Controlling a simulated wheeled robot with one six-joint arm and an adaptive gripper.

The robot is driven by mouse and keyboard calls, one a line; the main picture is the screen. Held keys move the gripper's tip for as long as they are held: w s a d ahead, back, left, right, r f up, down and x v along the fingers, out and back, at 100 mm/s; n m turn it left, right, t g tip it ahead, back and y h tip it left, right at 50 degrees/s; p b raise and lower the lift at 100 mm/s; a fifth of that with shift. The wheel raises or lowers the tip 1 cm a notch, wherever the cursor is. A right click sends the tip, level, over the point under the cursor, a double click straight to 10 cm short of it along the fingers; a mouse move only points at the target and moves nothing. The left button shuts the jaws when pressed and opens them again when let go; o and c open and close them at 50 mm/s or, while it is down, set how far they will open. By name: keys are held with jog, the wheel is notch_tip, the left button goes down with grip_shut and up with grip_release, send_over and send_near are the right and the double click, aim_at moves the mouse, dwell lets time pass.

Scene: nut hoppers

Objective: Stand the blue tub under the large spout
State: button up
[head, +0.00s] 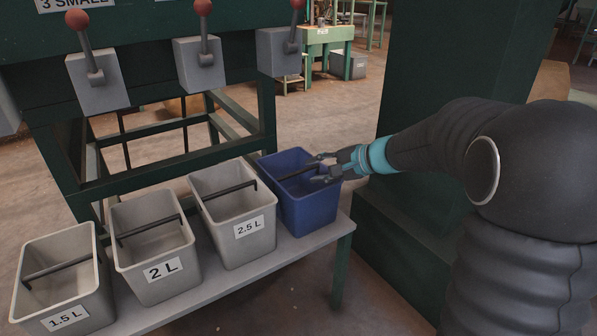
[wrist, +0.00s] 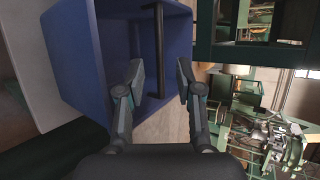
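The blue tub (head: 308,207) stands at the right end of the grey bench, with a dark handle bar (head: 297,173) across its top. My gripper (head: 319,168) reaches in from the right over the tub's right rim. In the wrist view my gripper (wrist: 161,82) is open, with the bar (wrist: 160,45) of the blue tub (wrist: 75,60) between its two fingers and a gap on each side. Whether a finger touches the bar I cannot tell. Grey spouts with red-knobbed levers, among them the right one (head: 279,52), hang above. No label reading large is in view.
Grey tubs marked 1.5 L (head: 65,285), 2 L (head: 157,250) and 2.5 L (head: 233,215) stand left of the blue tub on the bench (head: 210,288). A sign (head: 72,4) reads "3 SMALL". A dark green pillar (head: 430,70) rises behind my arm.

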jog(key=s+d+n+h, duration=0.3)
jog(key=s+d, duration=0.1)
jog(key=s, duration=0.7)
jog(key=s+d+n+h, duration=0.2)
jog(key=s+d+h, duration=0.2)
jog(key=s, duration=0.7)
jog(key=s+d+n+h, duration=0.3)
jog(key=s+d, duration=0.1)
jog(key=s, duration=0.7)
jog(key=shift+s+d+n+g+h, duration=0.2)
jog(key=shift+n+g+h, duration=0.1)
jog(key=shift+w, duration=0.1)
